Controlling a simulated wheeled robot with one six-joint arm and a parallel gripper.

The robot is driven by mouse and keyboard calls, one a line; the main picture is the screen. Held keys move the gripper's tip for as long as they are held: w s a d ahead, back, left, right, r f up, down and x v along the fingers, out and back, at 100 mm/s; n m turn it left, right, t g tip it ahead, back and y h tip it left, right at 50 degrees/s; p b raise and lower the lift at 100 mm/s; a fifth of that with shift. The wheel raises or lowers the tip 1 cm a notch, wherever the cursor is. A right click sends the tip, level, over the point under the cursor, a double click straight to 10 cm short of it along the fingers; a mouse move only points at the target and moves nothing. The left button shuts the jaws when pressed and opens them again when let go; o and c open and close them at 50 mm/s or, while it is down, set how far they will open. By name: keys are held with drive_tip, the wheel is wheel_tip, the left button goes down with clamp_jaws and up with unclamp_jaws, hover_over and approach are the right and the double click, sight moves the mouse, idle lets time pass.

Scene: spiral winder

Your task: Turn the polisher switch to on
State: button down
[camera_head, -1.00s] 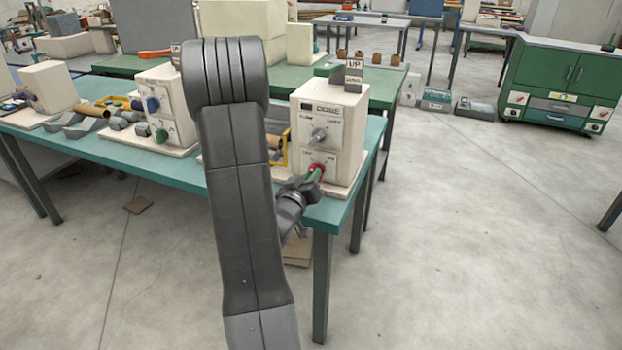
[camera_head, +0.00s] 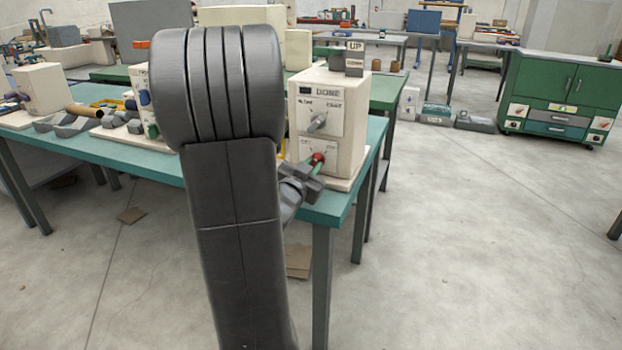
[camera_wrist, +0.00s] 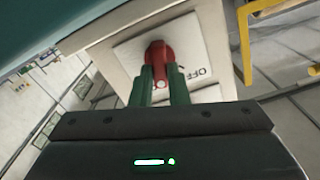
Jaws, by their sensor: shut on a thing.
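The red switch knob (camera_head: 318,158) sits on the lower front panel of a cream control box (camera_head: 343,133) at the corner of the teal table. "OFF" lettering shows upside down to the right of the knob in the wrist view. My gripper (camera_head: 315,166) is at this panel with its green fingers shut on the red knob. In the wrist view the fingers (camera_wrist: 161,76) lie on either side of the knob (camera_wrist: 160,52). The fingers cover part of the panel, and I cannot tell which mark the knob points to.
A grey selector knob (camera_head: 317,122) is on the upper panel of the same box, above my gripper. An "UP/DOWN" block (camera_head: 354,60) is on top. A yellow frame (camera_wrist: 243,45) stands close beside the box in the wrist view. The floor to the right is open.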

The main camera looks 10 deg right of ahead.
drive_tip(key=shift+m+b, duration=1.65)
drive_tip(key=shift+m, duration=0.45)
drive_tip(key=c, duration=1.4)
unclamp_jaws()
drive_tip(key=shift+s, duration=0.1)
drive_tip(key=p+v, duration=0.2)
drive_tip(key=v, duration=1.1)
drive_tip(key=shift+s+a, duration=0.2)
drive_tip(key=shift+s, duration=0.1)
